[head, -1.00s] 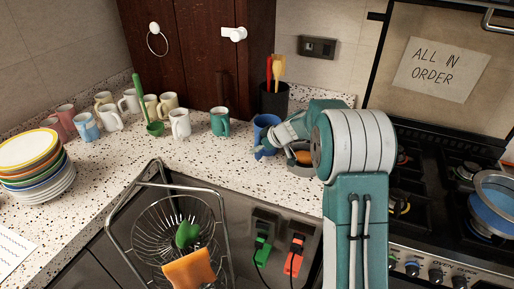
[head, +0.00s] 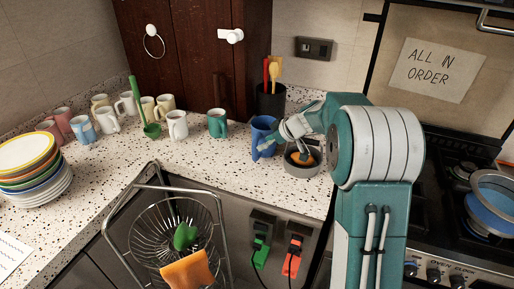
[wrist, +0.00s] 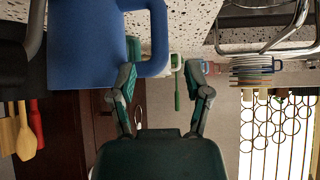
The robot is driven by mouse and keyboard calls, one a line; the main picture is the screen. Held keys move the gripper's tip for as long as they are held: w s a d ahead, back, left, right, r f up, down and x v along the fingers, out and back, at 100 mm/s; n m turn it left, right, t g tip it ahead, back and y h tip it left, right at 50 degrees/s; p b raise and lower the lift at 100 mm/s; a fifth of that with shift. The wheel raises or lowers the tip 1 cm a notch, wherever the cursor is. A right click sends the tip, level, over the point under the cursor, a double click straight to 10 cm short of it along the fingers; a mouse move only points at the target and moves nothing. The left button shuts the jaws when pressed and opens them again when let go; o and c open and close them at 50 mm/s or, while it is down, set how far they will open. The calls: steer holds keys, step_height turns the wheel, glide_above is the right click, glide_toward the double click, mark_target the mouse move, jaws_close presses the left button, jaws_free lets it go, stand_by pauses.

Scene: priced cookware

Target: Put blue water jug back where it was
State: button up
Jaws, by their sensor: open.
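The blue water jug (head: 261,131) stands upright on the speckled counter, just in front of the dark utensil holder. In the wrist view the jug (wrist: 90,50) fills the upper left, with its handle (wrist: 157,38) pointing right. My gripper (head: 268,146) is at the jug's right front side in the head view. In the wrist view my gripper (wrist: 164,88) has its two fingers spread apart with nothing between them. The handle lies just beyond the left finger; whether they touch is unclear.
A grey bowl (head: 302,168) with orange contents sits just right of the jug. The utensil holder (head: 271,101) stands behind it. A green mug (head: 217,123) and several other mugs are to the left. Stacked plates (head: 35,165), a wire basket (head: 172,225) and the stove (head: 455,170) surround the counter.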

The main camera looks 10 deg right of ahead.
steer(key=v, duration=0.6)
steer(key=s+a+r+m+g+h, duration=0.1)
steer(key=s+a+r+m, duration=0.2)
steer(key=s, duration=0.5)
steer(key=s+a+r+m+h, duration=0.1)
steer(key=s+a+r, duration=0.2)
steer(key=s+a, duration=0.35)
steer(key=s+d+f+m+h, duration=0.1)
steer(key=s+m+h, duration=0.3)
steer(key=s, duration=1.6)
steer(key=shift+d+f+m, duration=0.35)
steer(key=shift+f+m, duration=0.15)
steer(key=shift+m, duration=0.1)
